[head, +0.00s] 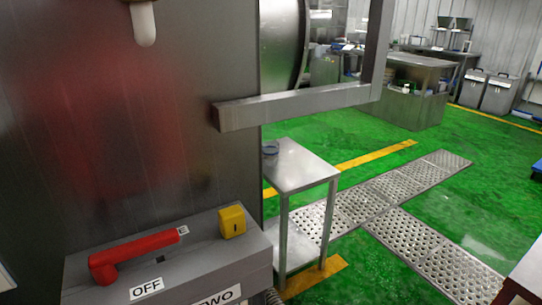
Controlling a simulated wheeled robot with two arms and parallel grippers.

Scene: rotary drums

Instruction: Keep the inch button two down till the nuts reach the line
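A grey control box (190,262) sits low against the dark metal cabinet. On its top are a red lever handle (135,254) beside a white OFF label (146,288) and a yellow block (232,222) with a black upright mark. A label ending in "WO" (216,297) is cut off at the bottom edge. I cannot tell whether the yellow block is inch button two. No nuts and no line for them can be made out. Neither of my grippers is in view, and nothing is seen touching the box.
The dark metal cabinet (110,120) fills the left. A steel bar (295,106) juts right from it, with part of a drum (282,45) behind. A small steel table (300,165) stands beside it. Perforated floor plates (405,235) cross the green floor, which is mostly open.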

